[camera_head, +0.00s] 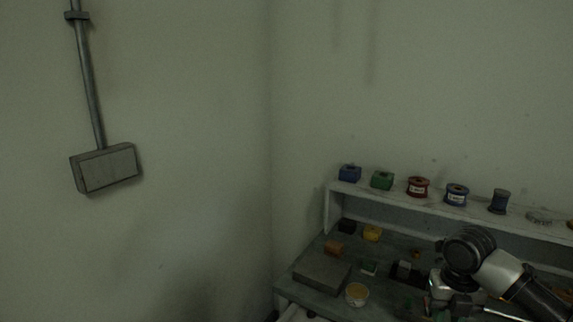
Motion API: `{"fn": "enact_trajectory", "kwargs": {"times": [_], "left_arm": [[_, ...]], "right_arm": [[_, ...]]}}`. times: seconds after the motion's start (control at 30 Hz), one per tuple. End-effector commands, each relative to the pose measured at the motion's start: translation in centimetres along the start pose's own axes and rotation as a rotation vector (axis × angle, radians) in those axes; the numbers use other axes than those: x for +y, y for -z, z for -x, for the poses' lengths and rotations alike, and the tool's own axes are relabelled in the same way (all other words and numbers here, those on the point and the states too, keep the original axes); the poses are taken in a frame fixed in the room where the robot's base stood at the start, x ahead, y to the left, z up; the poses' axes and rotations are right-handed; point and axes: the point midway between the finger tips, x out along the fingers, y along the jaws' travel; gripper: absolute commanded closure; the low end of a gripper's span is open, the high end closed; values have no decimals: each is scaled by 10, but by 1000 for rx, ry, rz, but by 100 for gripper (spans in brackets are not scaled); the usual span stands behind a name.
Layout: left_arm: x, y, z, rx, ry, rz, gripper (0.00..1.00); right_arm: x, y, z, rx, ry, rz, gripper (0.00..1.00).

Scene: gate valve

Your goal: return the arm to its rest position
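My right arm comes in from the lower right, over the workbench (301,296). Its dark round wrist joint and pale grey link show clearly. My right gripper (446,301) is at the bottom edge of the view, small and dark among the bench items, so its fingers cannot be made out. My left arm and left gripper are out of view. No gate valve can be seen.
A raised shelf (391,198) at the back of the bench holds a blue block (349,173), a green block (382,180) and several spools. Small blocks and a tub (357,295) lie on the bench. A grey box (106,168) with a pipe hangs on the left wall.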

Motion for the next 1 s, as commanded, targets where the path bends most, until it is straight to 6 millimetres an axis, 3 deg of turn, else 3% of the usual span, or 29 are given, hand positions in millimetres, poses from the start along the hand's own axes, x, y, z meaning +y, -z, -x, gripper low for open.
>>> {"fn": "enact_trajectory", "kwargs": {"times": [0.1,0.37,0.63,0.83,1.0], "left_arm": [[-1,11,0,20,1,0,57],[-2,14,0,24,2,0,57],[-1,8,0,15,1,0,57],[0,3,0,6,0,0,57],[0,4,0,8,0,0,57]], "right_arm": [[12,8,-14,0,-4,-38,72],[38,31,-47,-14,-23,-175,72],[78,78,-93,-25,-92,-452,72],[110,142,-130,1,-215,-901,72],[116,196,-146,55,-316,-1412,72]]}}
